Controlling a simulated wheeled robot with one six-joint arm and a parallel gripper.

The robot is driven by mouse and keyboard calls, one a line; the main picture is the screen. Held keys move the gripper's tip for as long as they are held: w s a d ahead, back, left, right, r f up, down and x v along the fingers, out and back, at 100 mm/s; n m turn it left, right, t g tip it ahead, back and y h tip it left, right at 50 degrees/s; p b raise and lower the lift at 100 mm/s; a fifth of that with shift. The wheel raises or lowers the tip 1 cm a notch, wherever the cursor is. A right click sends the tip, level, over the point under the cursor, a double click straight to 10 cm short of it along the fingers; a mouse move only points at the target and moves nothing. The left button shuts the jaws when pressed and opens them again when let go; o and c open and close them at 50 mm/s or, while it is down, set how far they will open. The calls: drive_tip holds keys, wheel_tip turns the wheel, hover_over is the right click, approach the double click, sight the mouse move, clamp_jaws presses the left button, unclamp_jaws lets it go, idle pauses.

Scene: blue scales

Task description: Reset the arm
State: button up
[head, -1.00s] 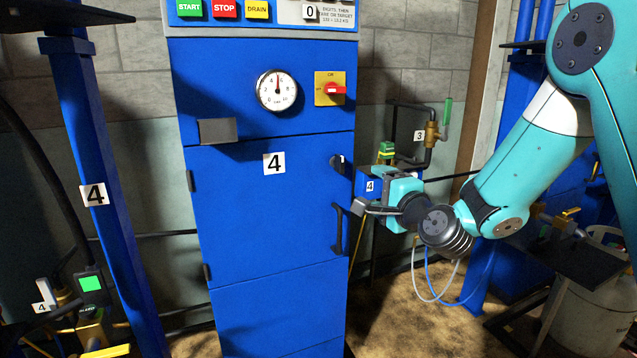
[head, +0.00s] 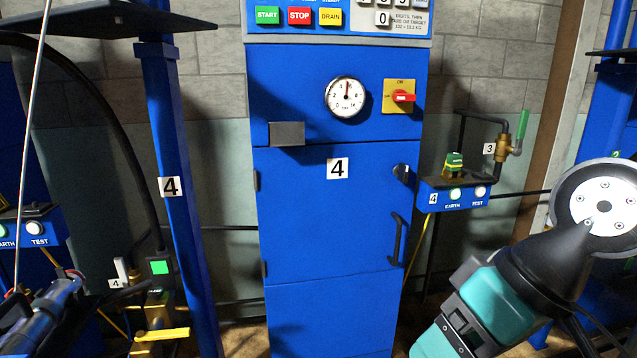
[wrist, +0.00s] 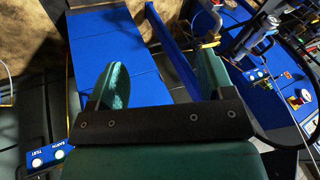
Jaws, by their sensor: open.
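My gripper shows at the lower right of the head view as a teal and black body (head: 470,312), its fingers not clearly visible there. In the wrist view my gripper (wrist: 163,64) has its two green fingers wide apart with nothing between them. Beyond them is a blue panelled surface (wrist: 118,45). The tall blue cabinet (head: 335,235) marked 4 stands in the middle of the head view, left of my gripper. Its door looks shut, with a black handle (head: 397,240) on the right side. My gripper is apart from the handle.
A small EARTH/TEST box (head: 453,196) is on the wall right of the cabinet, below a pipe with a green-handled valve (head: 521,130). A blue post (head: 172,200) marked 4 stands left. Valves with a yellow lever (head: 160,333) sit at the lower left.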

drive_tip(key=s+r+p, duration=0.2)
drive_tip(key=r+p, duration=0.5)
drive_tip(key=s+d+r+n+g+h+p, duration=0.1)
drive_tip(key=r+p, duration=0.6)
drive_tip(key=shift+s+d+r+n, duration=0.2)
drive_tip(key=shift+s+d+n, duration=0.05)
drive_tip(key=shift+s+n, duration=0.1)
drive_tip(key=shift+c, duration=0.4)
